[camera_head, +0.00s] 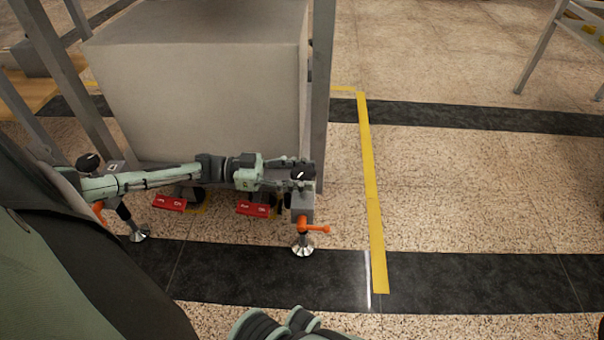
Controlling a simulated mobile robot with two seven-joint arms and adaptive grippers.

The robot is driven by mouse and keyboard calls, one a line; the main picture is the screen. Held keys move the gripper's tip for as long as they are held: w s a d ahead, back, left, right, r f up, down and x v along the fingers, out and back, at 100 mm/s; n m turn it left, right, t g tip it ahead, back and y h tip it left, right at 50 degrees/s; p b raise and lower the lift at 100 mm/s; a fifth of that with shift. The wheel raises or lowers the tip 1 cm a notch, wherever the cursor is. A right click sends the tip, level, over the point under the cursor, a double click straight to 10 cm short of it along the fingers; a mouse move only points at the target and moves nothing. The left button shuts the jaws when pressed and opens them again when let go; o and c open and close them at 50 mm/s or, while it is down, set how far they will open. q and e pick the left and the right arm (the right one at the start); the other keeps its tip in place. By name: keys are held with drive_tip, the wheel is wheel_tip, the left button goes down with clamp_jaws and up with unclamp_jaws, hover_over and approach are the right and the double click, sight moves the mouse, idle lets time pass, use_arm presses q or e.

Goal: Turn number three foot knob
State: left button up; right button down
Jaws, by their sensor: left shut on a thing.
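My left arm reaches in from the left, and its gripper (295,175) is shut on a black round knob (302,173) with a white mark on top. The knob sits on top of a grey block at the near right foot of the gantry frame. Below the block are an orange lever (314,228) and a silver levelling foot (303,247) on the floor. Another black knob (88,162) shows at the left foot, partly behind my arm. My right gripper is not clearly visible; dark parts of my own body show at the bottom edge.
A large grey box (205,90) stands inside the frame, beside an upright grey post (321,90). Two red pedals (253,208) stick out under the frame. Yellow floor tape (372,190) runs right of the foot.

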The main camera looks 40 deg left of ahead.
use_arm(q)
drive_tip(key=o, duration=1.2)
drive_tip(key=shift+c, duration=0.2)
drive_tip(key=v, duration=1.2)
